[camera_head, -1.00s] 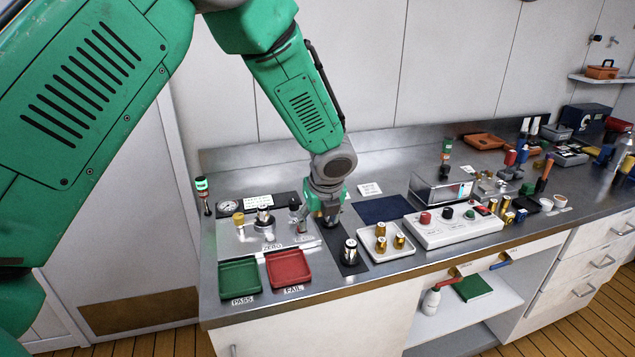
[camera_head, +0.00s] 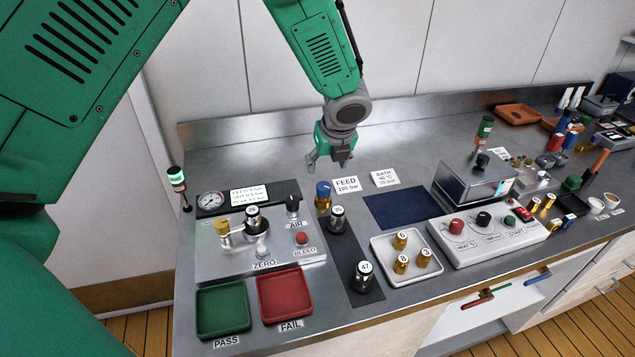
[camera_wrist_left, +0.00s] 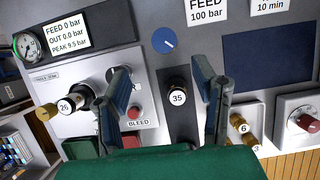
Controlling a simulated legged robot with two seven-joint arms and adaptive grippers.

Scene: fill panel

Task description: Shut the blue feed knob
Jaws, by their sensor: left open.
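My left gripper (camera_head: 329,164) is open and empty, a little above and behind the knob in the head view. In the left wrist view its fingers (camera_wrist_left: 161,72) are spread, with the knob beyond them near the top, apparently untouched. My right gripper is not in view.
The cylinder marked 35 (camera_wrist_left: 177,97) stands close to the knob. The test panel (camera_head: 290,262) with gauge (camera_head: 211,199) and AIR knob (camera_head: 292,205) lies left. A white tray (camera_head: 420,279) of brass pieces and a blue mat (camera_head: 405,207) lie right.

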